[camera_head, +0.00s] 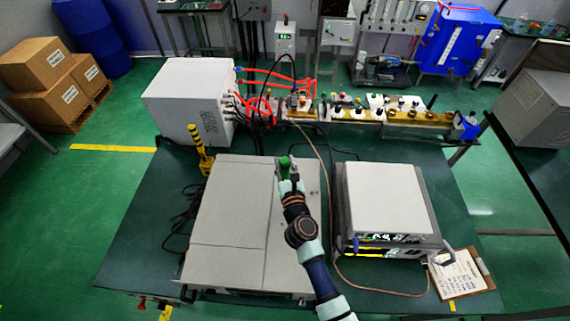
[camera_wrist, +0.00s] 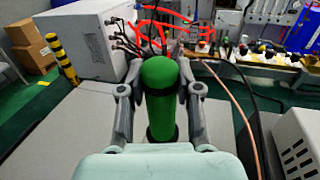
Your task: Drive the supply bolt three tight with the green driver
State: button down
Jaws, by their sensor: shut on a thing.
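My gripper (camera_wrist: 160,95) is shut on the green driver (camera_wrist: 162,75), its round handle upright between the two fingers in the wrist view. In the head view the driver (camera_head: 284,163) shows as a small green top at the end of my arm, above the flat grey top of a large cabinet (camera_head: 220,215). The driver's tip is hidden in both views. I cannot tell whether it touches anything. The supply bolts are too small to make out, and I cannot tell which is bolt three.
A white box unit (camera_head: 190,98) with red and black cables stands at the back left of the bench. A waveguide rail (camera_head: 385,113) with several fittings runs along the back right. A white-topped unit (camera_head: 385,197) and a clipboard (camera_head: 460,272) are at right. A yellow-black post (camera_head: 200,148) stands left.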

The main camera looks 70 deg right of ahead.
jog(key=shift+f+b, duration=0.6)
jog(key=shift+f, duration=0.2)
dwell(2.1)
jog(key=shift+r, duration=0.1)
notch_tip(320, 180, up, 9)
jog(key=p, duration=0.9)
jog(key=shift+r, duration=0.15)
